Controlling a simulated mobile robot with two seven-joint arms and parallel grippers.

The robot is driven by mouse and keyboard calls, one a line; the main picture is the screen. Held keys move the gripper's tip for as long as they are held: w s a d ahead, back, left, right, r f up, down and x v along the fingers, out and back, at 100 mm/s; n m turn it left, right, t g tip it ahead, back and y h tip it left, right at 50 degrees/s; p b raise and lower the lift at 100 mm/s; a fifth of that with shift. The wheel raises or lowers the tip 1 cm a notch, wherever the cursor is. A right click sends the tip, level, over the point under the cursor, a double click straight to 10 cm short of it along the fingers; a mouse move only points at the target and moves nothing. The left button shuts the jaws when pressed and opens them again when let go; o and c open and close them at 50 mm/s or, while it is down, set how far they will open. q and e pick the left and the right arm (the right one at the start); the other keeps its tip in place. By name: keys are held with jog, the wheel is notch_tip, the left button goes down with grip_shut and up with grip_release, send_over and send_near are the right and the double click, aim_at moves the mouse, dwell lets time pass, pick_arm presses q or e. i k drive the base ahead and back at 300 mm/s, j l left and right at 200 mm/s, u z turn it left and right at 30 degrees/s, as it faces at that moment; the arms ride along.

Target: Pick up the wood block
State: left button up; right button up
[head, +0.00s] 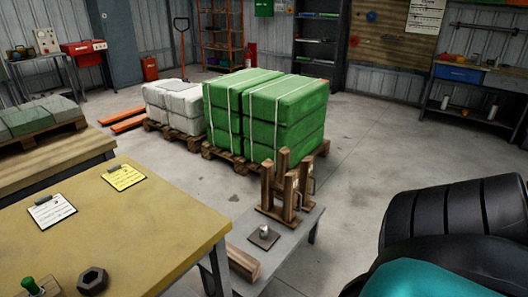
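A brown wooden block (242,264) lies on the low grey table (299,238), near its left end by the yellow-topped table. Its near end is at the lower edge of the grey top. It looks long and squared, lying flat. Neither of my grippers shows in the head view.
A wooden stand (288,187) and a small dark plate with a pale knob (263,236) share the grey table. The yellow-topped table (135,225) holds clipboards, a dark hex nut (92,281) and a green-handled item (32,286). Green sacks (265,115) stand on pallets behind.

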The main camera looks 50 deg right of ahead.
aim_at(246, 266)
jog(key=l+z, duration=0.1)
jog(key=z, duration=1.3)
jog(key=i+l, duration=0.1)
jog(key=l, duration=0.35)
jog(key=i+l+u, duration=0.15)
jog(key=l, duration=0.25)
jog(key=i+l+u, duration=0.1)
jog(key=l, duration=0.25)
jog(key=i+l, duration=0.2)
jog(key=l, duration=0.15)
jog(key=i+l+u, duration=0.15)
jog(key=l, duration=0.15)
jog(key=i+l+u, duration=0.1)
jog(key=l, duration=0.25)
jog(key=i+l+u, duration=0.1)
jog(key=l, duration=0.3)
jog(key=i+l+u, duration=0.1)
jog(key=i, duration=0.35)
jog(key=i+l+u, duration=0.15)
jog(key=i+l, duration=0.15)
jog(key=i, duration=0.1)
